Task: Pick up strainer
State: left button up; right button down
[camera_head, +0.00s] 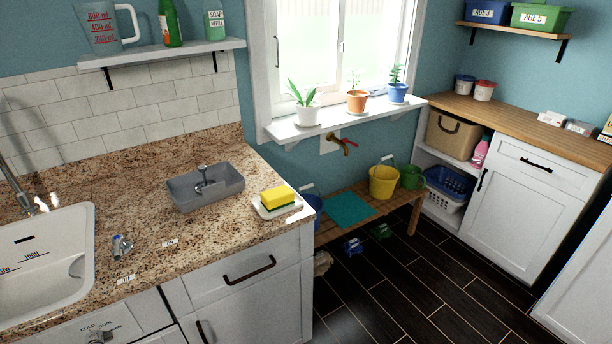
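A small dark metal piece with an upright knob (203,177) stands in a shallow grey tray (180,201) on the speckled granite counter. It looks like a sink strainer, but it is too small to be certain. A small silver and blue fitting (121,246) sits on the counter beside the white sink (45,270), near small white labels; I cannot tell exactly what it is. Neither of my grippers shows in the head view.
A yellow sponge (276,197) lies on a white dish (264,212) right of the tray. A wooden bench with a yellow bucket (384,181) stands under the window.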

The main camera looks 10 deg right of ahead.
aim_at(201, 168)
jog(key=z, duration=1.15)
jog(key=i, duration=3.7)
jog(key=u, duration=2.5)
